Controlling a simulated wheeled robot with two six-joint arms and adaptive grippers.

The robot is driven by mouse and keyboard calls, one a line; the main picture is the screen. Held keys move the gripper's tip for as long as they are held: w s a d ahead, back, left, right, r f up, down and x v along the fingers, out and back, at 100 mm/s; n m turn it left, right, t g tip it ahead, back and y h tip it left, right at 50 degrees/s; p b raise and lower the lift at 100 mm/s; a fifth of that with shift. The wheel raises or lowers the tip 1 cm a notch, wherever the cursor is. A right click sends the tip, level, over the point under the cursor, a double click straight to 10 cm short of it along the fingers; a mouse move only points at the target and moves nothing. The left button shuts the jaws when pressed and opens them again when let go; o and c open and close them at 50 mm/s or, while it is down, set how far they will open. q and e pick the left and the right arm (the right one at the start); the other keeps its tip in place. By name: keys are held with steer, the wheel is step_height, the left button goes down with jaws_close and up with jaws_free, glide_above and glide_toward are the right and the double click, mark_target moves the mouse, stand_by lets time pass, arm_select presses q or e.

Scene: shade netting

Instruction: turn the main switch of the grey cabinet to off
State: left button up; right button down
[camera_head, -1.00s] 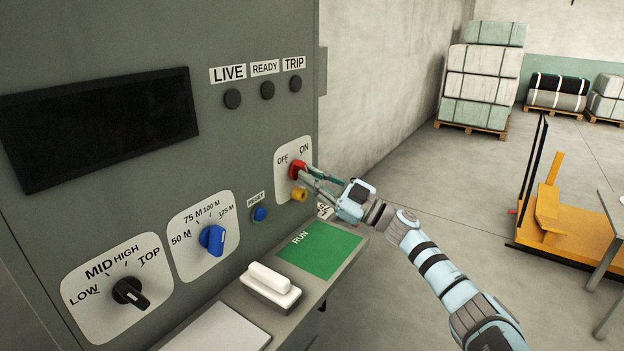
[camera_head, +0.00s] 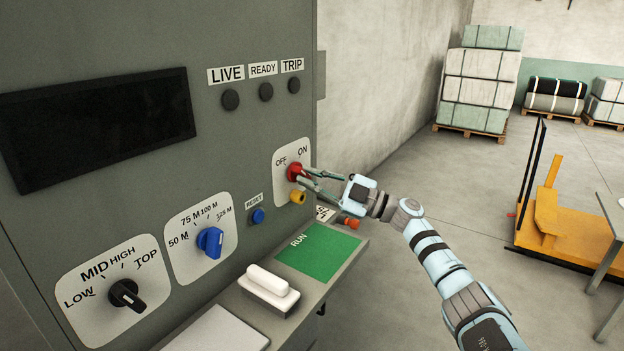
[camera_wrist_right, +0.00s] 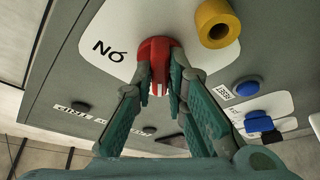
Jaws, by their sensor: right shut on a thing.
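The grey cabinet (camera_head: 255,150) fills the left of the head view. Its red main switch (camera_head: 294,171) sits on a white plate (camera_head: 280,177) marked OFF at left and ON at right. My right gripper (camera_head: 304,175) reaches in from the right and is shut on the red switch. In the right wrist view the red switch (camera_wrist_right: 155,48) stands between the two fingers (camera_wrist_right: 163,88), with the ON lettering beside it. The fingers partly cover the handle, and I cannot tell which mark it points to. My left gripper is not in view.
A yellow knob (camera_head: 298,197) sits just below the switch. A blue reset button (camera_head: 258,216), a blue selector (camera_head: 210,241) and a black selector (camera_head: 127,293) are to the left. A ledge below carries a green RUN panel (camera_head: 318,250) and a white handle (camera_head: 268,281).

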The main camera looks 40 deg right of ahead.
steer(key=c, duration=1.6)
jaws_free()
steer(key=shift+a, duration=0.1)
steer(key=v, duration=1.2)
